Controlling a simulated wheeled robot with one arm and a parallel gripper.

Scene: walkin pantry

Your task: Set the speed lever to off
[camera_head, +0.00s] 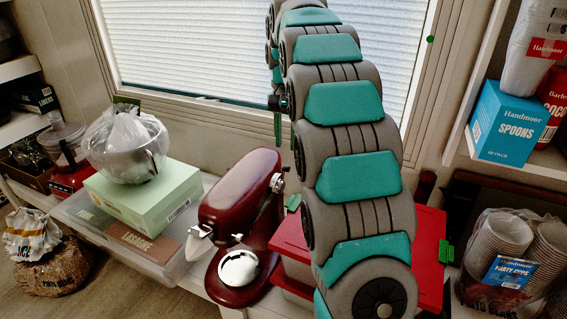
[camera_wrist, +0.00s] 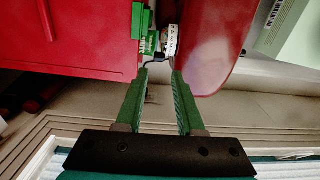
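The dark red stand mixer (camera_head: 240,190) stands on the counter below the window, with a silver bowl plate at its base. Its red body (camera_wrist: 212,45) fills the upper right of the wrist view. A small dark lever-like piece (camera_wrist: 155,60) with a pale marked part sticks out from the mixer's side, just beyond my fingertips. I cannot read its setting. My gripper (camera_wrist: 159,75) is open, with its two green fingers apart and nothing held. In the head view only a thin green finger (camera_head: 277,128) shows beside my arm, above and behind the mixer.
A red box (camera_wrist: 75,40) with green clips lies close left of my fingers; its red lid (camera_head: 430,255) also shows behind my arm. A pale green box (camera_head: 145,195) carrying a bagged metal bowl (camera_head: 125,150) stands left of the mixer. The window (camera_head: 240,50) is behind.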

